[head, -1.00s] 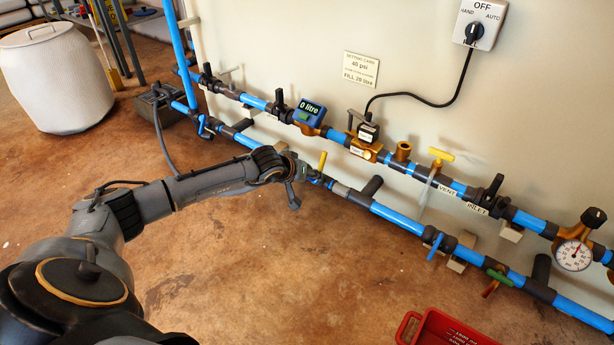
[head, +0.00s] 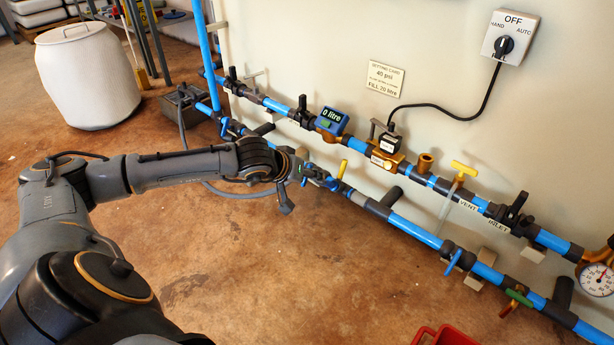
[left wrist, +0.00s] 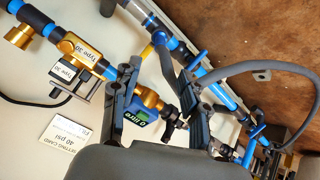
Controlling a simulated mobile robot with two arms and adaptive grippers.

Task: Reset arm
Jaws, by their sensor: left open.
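My left arm reaches in from the left in the head view, with its left gripper (head: 308,178) just in front of the lower blue pipe, near a yellow valve handle (head: 342,168). The yellow handle (left wrist: 148,50) shows behind the fingertips there. Whether a finger touches the pipe or handle is unclear. My right gripper is in neither view.
Two blue pipes with valves run along the wall, with a litre meter (head: 331,120), a pressure gauge (head: 598,280) and a switch box (head: 510,36). A white barrel (head: 85,75) stands back left. A red crate (head: 447,337) sits at the bottom edge. The middle floor is clear.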

